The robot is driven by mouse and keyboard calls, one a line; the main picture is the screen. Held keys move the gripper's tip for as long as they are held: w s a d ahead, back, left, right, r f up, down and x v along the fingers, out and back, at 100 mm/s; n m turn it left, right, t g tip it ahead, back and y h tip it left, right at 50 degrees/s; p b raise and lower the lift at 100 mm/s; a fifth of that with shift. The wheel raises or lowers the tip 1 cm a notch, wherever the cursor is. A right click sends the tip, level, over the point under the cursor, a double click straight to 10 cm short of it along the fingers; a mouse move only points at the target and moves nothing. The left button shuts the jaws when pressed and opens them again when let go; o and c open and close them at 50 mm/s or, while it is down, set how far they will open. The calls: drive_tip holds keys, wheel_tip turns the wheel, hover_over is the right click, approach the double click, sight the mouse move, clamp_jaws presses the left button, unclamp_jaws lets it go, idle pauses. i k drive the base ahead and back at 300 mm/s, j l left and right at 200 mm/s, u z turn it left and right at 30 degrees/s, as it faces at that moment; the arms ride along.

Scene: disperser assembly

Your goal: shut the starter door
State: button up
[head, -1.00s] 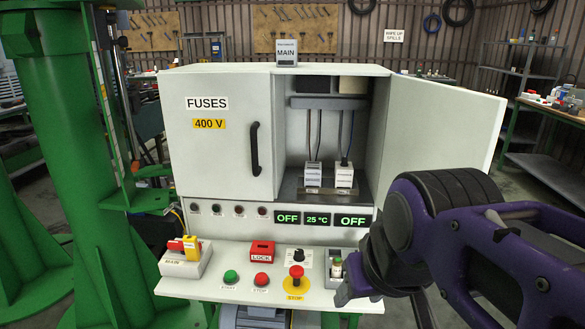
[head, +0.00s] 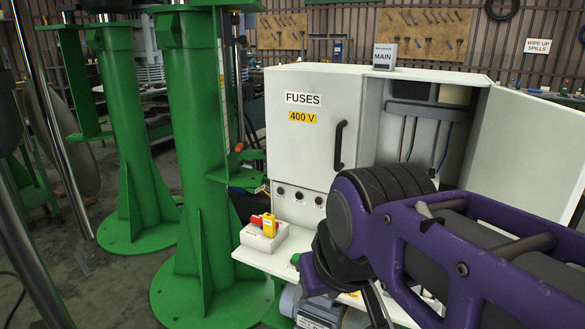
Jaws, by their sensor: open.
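The grey-white cabinet (head: 320,150) stands right of centre in the head view. Its left door, labelled FUSES 400 V, is shut and has a black handle (head: 340,146). The right-hand door (head: 530,140) stands wide open, swung out to the right and cut by the picture edge. It shows no label, and the compartment (head: 462,143) behind it is exposed. My purple arm crosses in front of the cabinet's lower right. My gripper (head: 345,292) is over the control shelf, apart from the open door, its jaws spread and partly hidden by my wrist. I see nothing held.
A small MAIN sign (head: 384,56) stands on the cabinet top. Green steel columns (head: 185,150) rise to the left. Most shelf buttons are hidden behind my arm. Open floor shows at lower left.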

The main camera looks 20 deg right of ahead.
sight(529, 155)
drive_tip(key=k+l, duration=0.1)
drive_tip(key=l, duration=0.4)
drive_tip(key=k+l, duration=0.1)
drive_tip(key=l, duration=0.35)
drive_tip(key=k+l, duration=0.1)
drive_tip(key=l, duration=0.4)
drive_tip(key=k+l, duration=0.15)
drive_tip(key=l, duration=0.35)
drive_tip(key=k+l, duration=0.1)
drive_tip(key=l, duration=0.35)
drive_tip(key=k+l+z, duration=0.2)
drive_tip(key=i+z, duration=0.15)
drive_tip(key=i, duration=0.5)
drive_tip(key=k+u, duration=0.1)
drive_tip(key=k, duration=0.65)
